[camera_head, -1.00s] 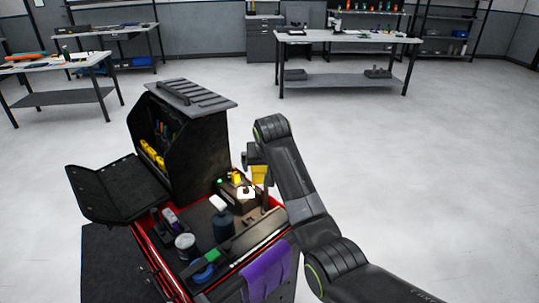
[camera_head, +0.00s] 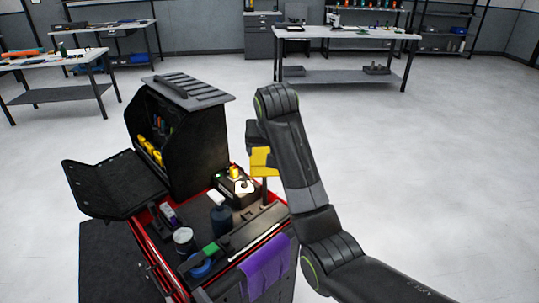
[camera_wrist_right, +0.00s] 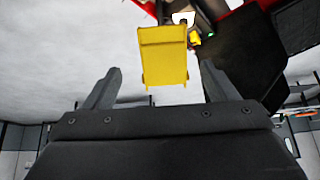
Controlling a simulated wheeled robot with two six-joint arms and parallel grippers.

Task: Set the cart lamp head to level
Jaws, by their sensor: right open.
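The cart lamp head is a yellow block (camera_head: 262,162) on a dark post (camera_head: 264,190) at the right rear corner of the cart. In the head view its face looks slightly tilted; I cannot tell its exact angle. My right gripper (camera_head: 256,138) is at the lamp head, partly hidden by my wrist. In the right wrist view the yellow lamp head (camera_wrist_right: 164,55) lies between and beyond the open fingers of the gripper (camera_wrist_right: 160,72), with a gap on each side. My left gripper is out of view.
The cart's tray (camera_head: 232,243) holds a dark bottle (camera_head: 221,222), a can (camera_head: 184,240), blue tape (camera_head: 201,265) and a small box. A purple cloth (camera_head: 264,266) hangs on its side. A tall black cabinet (camera_head: 190,150) stands left of the lamp. The floor on the right is clear.

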